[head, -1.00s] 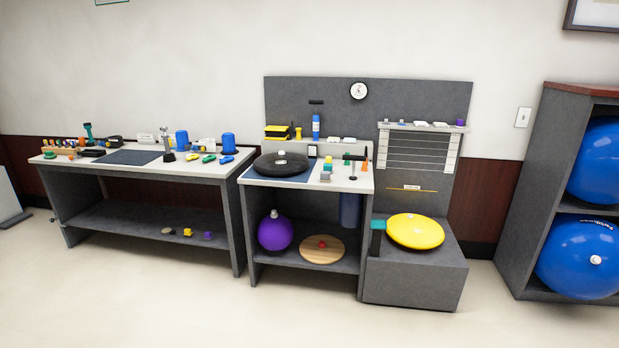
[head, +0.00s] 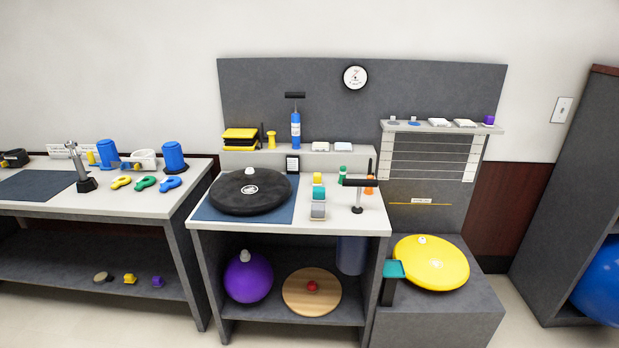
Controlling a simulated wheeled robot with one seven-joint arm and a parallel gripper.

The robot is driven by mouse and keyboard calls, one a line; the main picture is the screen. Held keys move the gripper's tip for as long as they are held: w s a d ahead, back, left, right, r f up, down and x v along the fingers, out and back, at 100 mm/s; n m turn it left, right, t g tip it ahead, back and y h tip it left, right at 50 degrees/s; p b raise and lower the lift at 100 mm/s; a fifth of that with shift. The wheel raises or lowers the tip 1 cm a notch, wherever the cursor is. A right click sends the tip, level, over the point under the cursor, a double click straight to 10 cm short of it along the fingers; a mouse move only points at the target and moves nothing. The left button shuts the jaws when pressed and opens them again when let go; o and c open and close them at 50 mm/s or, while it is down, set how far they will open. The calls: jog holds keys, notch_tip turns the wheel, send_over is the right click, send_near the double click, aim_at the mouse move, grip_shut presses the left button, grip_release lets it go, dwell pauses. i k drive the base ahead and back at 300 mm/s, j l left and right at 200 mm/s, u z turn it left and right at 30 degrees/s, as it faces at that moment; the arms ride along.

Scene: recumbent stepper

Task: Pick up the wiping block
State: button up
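I cannot tell for sure which thing is the wiping block. A flat teal pad (head: 393,269) sits on a dark post beside the yellow disc, at the right of the table. My gripper is not in view, so its state does not show.
A black disc (head: 250,191) lies on the blue mat. A black T-handled post (head: 357,197) stands right of the blocks. A purple ball (head: 247,278) and a wooden disc (head: 312,304) rest on the lower shelf. The yellow disc (head: 431,263) lies on a grey box.

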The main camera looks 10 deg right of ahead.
aim_at(319, 195)
jog(key=i+u, duration=0.1)
jog(key=i, duration=0.55)
jog(key=i+l+u, duration=0.1)
jog(key=i, duration=0.5)
jog(key=i+l, duration=0.2)
jog(key=i, duration=0.4)
jog(key=j+u, duration=0.05)
